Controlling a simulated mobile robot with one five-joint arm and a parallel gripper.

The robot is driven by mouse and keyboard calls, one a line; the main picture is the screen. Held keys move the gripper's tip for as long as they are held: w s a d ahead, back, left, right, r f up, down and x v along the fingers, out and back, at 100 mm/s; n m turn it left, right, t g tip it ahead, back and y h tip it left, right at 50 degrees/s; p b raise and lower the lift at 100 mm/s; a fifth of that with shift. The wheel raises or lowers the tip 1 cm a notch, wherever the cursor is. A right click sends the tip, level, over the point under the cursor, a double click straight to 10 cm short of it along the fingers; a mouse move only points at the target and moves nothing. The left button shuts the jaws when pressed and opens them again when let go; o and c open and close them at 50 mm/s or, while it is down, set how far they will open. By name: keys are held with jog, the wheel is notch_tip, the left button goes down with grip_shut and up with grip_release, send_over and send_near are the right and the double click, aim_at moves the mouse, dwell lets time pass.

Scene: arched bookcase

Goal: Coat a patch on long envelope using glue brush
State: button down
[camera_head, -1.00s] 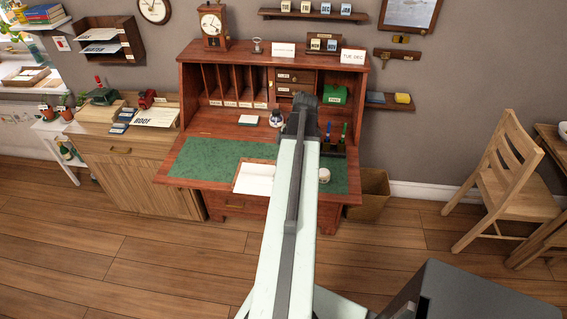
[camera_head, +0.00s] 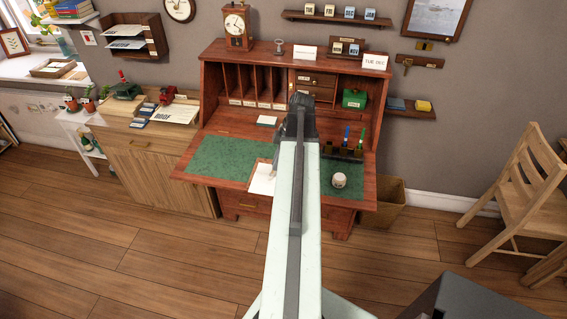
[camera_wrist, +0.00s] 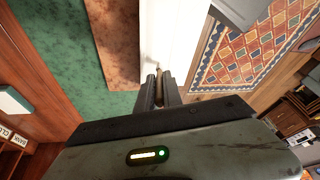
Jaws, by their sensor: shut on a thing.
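The long envelope (camera_head: 261,181) is white and lies on a reddish-brown board on the desk's green writing surface. In the wrist view the envelope (camera_wrist: 172,28) runs up and away beyond my fingers. My gripper (camera_wrist: 160,92) is shut on the glue brush (camera_wrist: 163,78), of which a short brown part and a pale tip show between the fingers. The tip appears over the envelope's near part; whether it touches is unclear. In the head view my arm covers the gripper's fingers and part of the envelope. A small whitish round pot (camera_head: 339,180) stands on the green surface, right of my arm.
The desk's pigeonholes (camera_head: 257,82) rise behind the writing surface. A pen stand (camera_head: 345,151) with upright pens is to the right, below a green box (camera_head: 354,99). A wooden cabinet (camera_head: 150,165) stands left, a bin (camera_head: 386,205) right. Green surface left of the envelope is clear.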

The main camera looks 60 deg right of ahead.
jog(key=shift+w+a, duration=0.35)
jog(key=shift+w, duration=0.55)
jog(key=shift+w+a, duration=0.3)
jog(key=shift+w, duration=0.55)
notch_tip(320, 180, up, 6)
jog(key=p, duration=0.6)
notch_tip(320, 180, up, 3)
jog(key=p, duration=0.3)
